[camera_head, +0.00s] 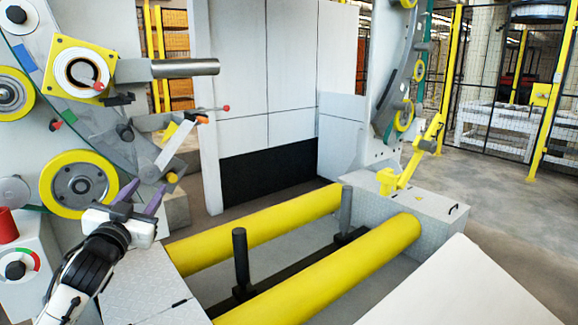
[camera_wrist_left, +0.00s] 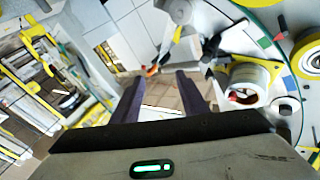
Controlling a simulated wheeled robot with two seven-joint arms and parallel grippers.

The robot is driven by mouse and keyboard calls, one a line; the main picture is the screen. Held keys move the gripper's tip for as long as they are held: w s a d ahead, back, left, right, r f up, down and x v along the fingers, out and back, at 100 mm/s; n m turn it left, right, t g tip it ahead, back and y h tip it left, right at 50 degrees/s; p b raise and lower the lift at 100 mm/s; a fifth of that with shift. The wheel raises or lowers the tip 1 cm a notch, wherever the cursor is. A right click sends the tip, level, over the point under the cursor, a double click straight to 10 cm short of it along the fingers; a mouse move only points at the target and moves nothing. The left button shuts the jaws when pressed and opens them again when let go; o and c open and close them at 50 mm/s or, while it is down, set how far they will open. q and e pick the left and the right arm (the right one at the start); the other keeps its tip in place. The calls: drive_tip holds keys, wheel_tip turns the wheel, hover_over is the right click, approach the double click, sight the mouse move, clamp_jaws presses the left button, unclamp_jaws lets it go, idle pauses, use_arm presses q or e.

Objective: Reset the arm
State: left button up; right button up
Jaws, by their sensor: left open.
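My left gripper (camera_head: 140,197) is at the lower left in the head view, in front of the wrapping machine (camera_head: 100,135). Its two dark purple fingers are apart with nothing between them. In the left wrist view the open fingers (camera_wrist_left: 164,95) point up into the picture. A yellow-rimmed roll (camera_wrist_left: 250,82) on the machine is to their right, and an orange-tipped lever (camera_wrist_left: 153,70) shows beyond them. My right gripper is in neither view.
Two yellow rollers (camera_head: 325,270) lie across the machine bed, with dark upright posts (camera_head: 241,262) between them. A yellow-wheeled disc (camera_head: 80,185) is close to my left gripper. A white panel (camera_head: 470,290) fills the lower right. Open floor (camera_head: 500,200) lies at the right.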

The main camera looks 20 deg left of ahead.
use_arm(q)
drive_tip(key=s+d+f+m+g+h, duration=0.25)
drive_tip(key=d+f, duration=0.25)
drive_tip(key=f, duration=0.5)
drive_tip(key=s+d+f+m+g+h, duration=0.1)
drive_tip(key=s+d+f+h, duration=0.2)
drive_tip(key=f, duration=0.6)
drive_tip(key=s+d+f+m+g+h, duration=0.1)
drive_tip(key=s+d+f+m, duration=0.1)
drive_tip(key=d+f, duration=0.6)
drive_tip(key=s+d+f+g+h, duration=0.1)
drive_tip(key=s+d+f, duration=0.2)
drive_tip(key=s+f, duration=0.3)
drive_tip(key=s+d+f+m+g, duration=0.1)
drive_tip(key=s+d+f+g, duration=0.1)
drive_tip(key=s+d+f, duration=0.2)
drive_tip(key=s+d+f+m+g+h, duration=0.1)
drive_tip(key=s+d+f+g, duration=0.1)
drive_tip(key=s+f, duration=0.6)
drive_tip(key=shift+s+d+f+h, duration=0.35)
drive_tip(key=shift+s+d, duration=0.5)
drive_tip(key=shift+s, duration=0.05)
drive_tip(key=d+n, duration=0.1)
drive_tip(key=d, duration=0.2)
drive_tip(key=d+n, duration=0.2)
drive_tip(key=d, duration=0.2)
drive_tip(key=w+d+n, duration=0.1)
drive_tip(key=d, duration=0.3)
drive_tip(key=shift+r+h, duration=0.4)
drive_tip(key=shift+c, duration=0.4)
